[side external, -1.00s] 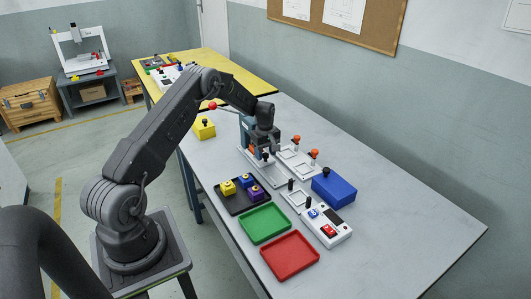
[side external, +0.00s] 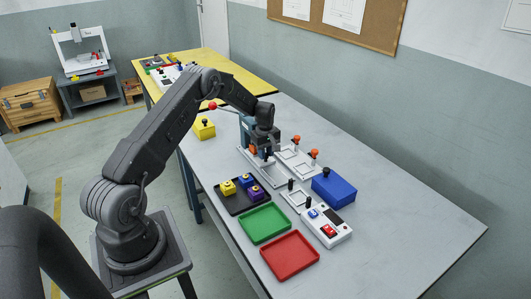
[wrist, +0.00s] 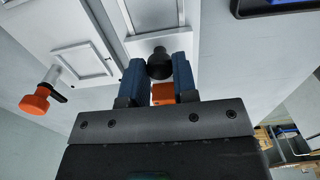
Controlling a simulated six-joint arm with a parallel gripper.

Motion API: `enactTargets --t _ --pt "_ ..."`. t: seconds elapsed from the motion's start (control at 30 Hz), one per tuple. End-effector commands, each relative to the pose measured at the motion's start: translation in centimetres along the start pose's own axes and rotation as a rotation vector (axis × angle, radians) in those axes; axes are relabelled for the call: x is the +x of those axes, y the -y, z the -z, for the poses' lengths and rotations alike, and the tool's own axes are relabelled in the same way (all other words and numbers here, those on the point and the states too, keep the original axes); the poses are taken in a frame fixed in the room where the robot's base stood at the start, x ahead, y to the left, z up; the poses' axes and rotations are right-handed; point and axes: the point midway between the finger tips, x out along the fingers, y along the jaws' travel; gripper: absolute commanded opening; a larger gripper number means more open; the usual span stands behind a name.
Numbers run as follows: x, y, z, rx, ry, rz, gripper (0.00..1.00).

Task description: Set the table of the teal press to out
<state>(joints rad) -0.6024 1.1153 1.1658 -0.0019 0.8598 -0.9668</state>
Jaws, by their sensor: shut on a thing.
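The teal press (side external: 246,128) stands on the grey bench, partly hidden behind my wrist. Its pale sliding table (side external: 264,174) extends from under the press towards the front right and carries a raised rectangular frame. My gripper (side external: 267,156) points down over this table, close in front of the press. In the wrist view its two blue fingers are shut on a black knob (wrist: 160,66), one finger on each side. An orange part (wrist: 162,93) shows between the fingers, behind the knob.
Beside the table is a pale plate with orange-knobbed clamps (side external: 314,154). A blue box (side external: 334,188), a control box (side external: 327,228), a black tray (side external: 236,204) with small blocks, a green tray (side external: 265,223) and a red tray (side external: 290,258) stand nearer. The bench's right side is clear.

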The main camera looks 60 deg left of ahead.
Motion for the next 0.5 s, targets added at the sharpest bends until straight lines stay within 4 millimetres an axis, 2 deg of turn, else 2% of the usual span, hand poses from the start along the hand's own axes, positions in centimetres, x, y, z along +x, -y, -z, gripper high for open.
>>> enactTargets --t 0.13,0.4,0.5 --pt "0.0 -0.1 -2.1 0.003 0.001 0.003 0.00" --pt "0.0 -0.1 -8.7 0.005 -0.001 0.002 0.00" --pt "0.0 0.0 -10.0 0.003 0.000 0.002 0.00"
